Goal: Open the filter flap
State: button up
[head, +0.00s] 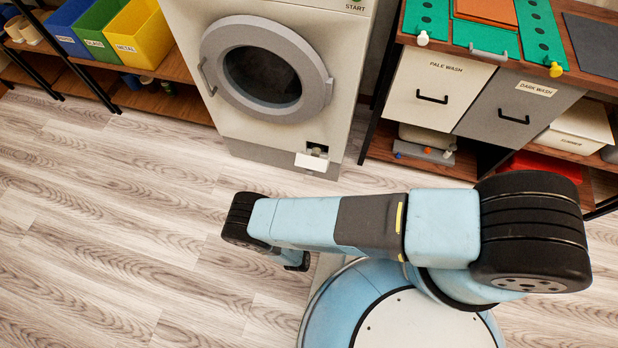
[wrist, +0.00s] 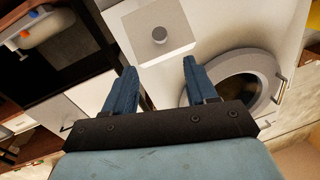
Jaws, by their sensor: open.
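The filter flap (head: 311,161) is a small white panel low on the front of the white washing machine (head: 284,115). In the head view it stands out from the front, tilted outward, with a dark opening (head: 317,150) showing above it. The flap appears beyond the fingertips; I see no contact. In the head view my arm hides most of the gripper.
The round door (head: 267,66) is shut above the flap. A shelf with blue, green and yellow bins (head: 139,34) stands left. A cabinet with pale and dark wash drawers (head: 437,92) stands right. The wooden floor (head: 110,220) is clear on the left.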

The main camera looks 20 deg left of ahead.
send_near(312, 164)
jog(key=w+a+f, duration=0.1)
jog(key=w+f, duration=0.4)
jog(key=w, duration=0.1)
jog(key=shift+w+a, duration=0.2)
jog(key=shift+a, duration=0.1)
jog(key=shift+f, duration=0.1)
grip_shut()
dwell(0.4)
